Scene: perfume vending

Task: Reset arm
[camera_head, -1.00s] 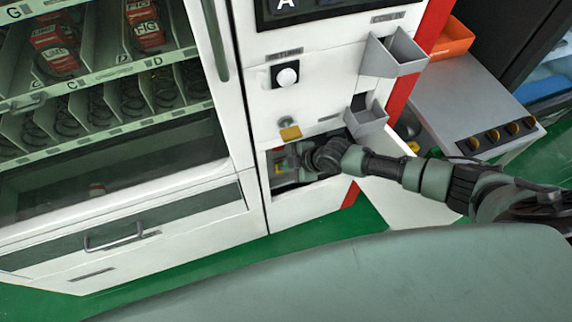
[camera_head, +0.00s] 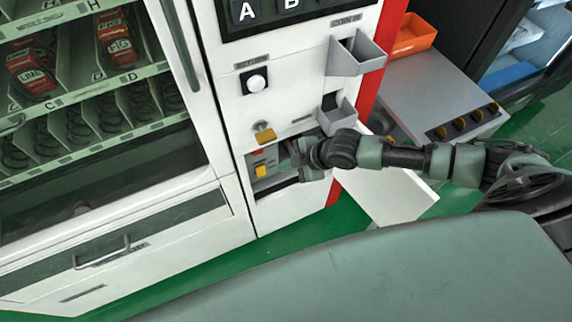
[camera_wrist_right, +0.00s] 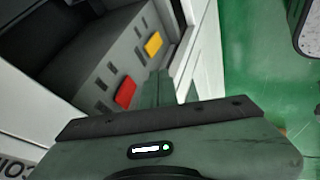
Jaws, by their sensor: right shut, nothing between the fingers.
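My right arm reaches in from the right in the head view to an open compartment low on the front of the white vending machine (camera_head: 232,110). My right gripper (camera_head: 290,153) is at the mouth of this compartment and partly hidden by its own wrist. Its fingers (camera_wrist_right: 158,88) show closed together and empty in the wrist view. Inside the compartment, a grey panel carries a red switch (camera_wrist_right: 125,92) and a yellow switch (camera_wrist_right: 153,44). The yellow switch also shows in the head view (camera_head: 263,171), left of the gripper. My left gripper is in neither view.
An open white door (camera_head: 395,195) stands below my right forearm. A grey coin tray (camera_head: 357,55) and a smaller grey tray (camera_head: 338,117) stick out just above the gripper. A grey side table (camera_head: 425,85) with an orange bin (camera_head: 413,35) stands to the right. Green floor is clear below.

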